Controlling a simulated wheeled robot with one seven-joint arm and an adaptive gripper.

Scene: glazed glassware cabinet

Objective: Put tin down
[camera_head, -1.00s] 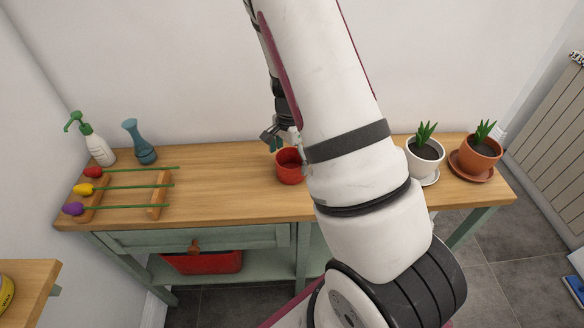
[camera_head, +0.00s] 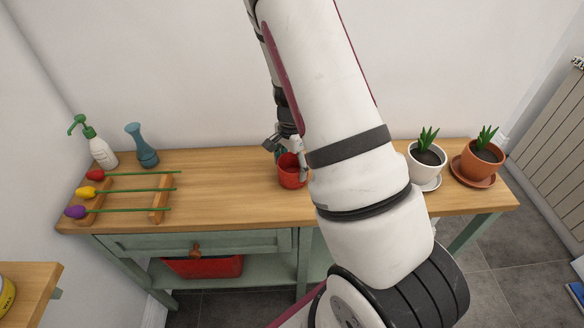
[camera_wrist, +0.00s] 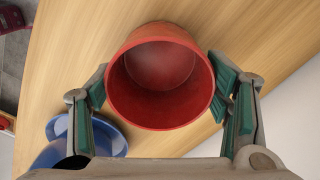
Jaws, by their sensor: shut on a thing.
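The red tin (camera_head: 291,177) is at the middle of the wooden bench top, partly hidden by my arm in the head view. In the wrist view its open, empty-looking mouth (camera_wrist: 160,72) faces the camera. My gripper (camera_head: 291,158) has its fingers on either side of the tin. The green finger pads flank it in the wrist view, where my gripper (camera_wrist: 160,92) is shut on the tin. The tin looks upright and at or close to the bench top; I cannot tell whether its base touches.
A blue saucer (camera_wrist: 107,137) with a blue pot lies close beside the tin. Potted plants in white (camera_head: 426,164) and terracotta (camera_head: 478,165) pots stand right. A flower rack (camera_head: 158,198), soap bottle (camera_head: 98,150) and blue vase (camera_head: 143,147) stand left.

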